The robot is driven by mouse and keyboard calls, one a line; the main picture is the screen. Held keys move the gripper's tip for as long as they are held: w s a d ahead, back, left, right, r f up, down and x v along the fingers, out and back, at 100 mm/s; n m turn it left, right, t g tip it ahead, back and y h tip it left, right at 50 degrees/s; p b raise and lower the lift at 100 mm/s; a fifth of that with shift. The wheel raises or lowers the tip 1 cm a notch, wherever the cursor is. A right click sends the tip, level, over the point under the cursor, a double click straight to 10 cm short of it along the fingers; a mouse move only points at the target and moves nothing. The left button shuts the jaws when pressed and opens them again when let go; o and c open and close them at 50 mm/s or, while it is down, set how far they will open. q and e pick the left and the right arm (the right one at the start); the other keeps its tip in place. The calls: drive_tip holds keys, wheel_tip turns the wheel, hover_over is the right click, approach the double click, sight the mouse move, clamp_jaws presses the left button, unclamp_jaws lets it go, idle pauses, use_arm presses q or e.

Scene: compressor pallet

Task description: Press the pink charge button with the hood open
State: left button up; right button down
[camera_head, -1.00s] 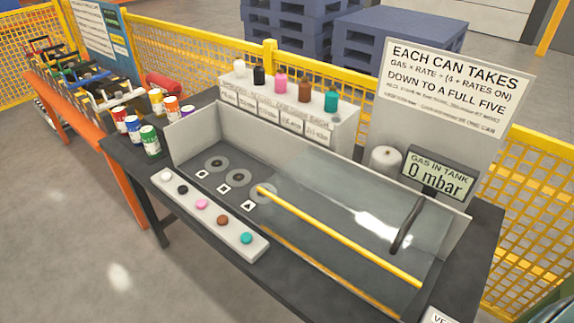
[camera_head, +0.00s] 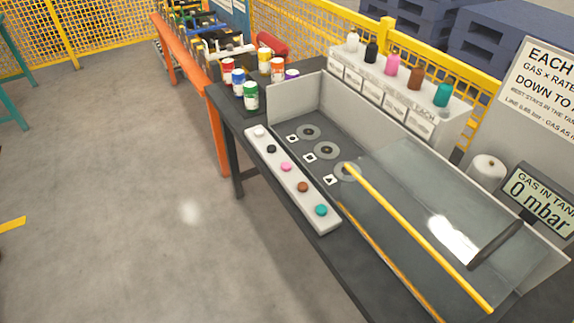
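The pink charge button (camera_head: 286,167) is the middle one on a pale button strip (camera_head: 322,224) along the front of the dark bench. White (camera_head: 259,132), black (camera_head: 271,149), brown (camera_head: 303,187) and teal (camera_head: 321,210) buttons share the strip. The hood (camera_head: 420,205) is a clear panel with a yellow bar (camera_head: 420,240) and a dark handle (camera_head: 495,244). It covers the right part of the bench well, and the left part with round grey seats (camera_head: 326,150) is uncovered. I cannot tell whether it counts as open. Neither gripper is in view.
Several coloured cans (camera_head: 250,96) stand at the bench's far left end. A rack with coloured bottles (camera_head: 391,65) stands behind the well. The gauge (camera_head: 533,198) reads 0 mbar. Yellow mesh fencing (camera_head: 300,35) runs behind. The floor (camera_head: 120,190) at left is clear.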

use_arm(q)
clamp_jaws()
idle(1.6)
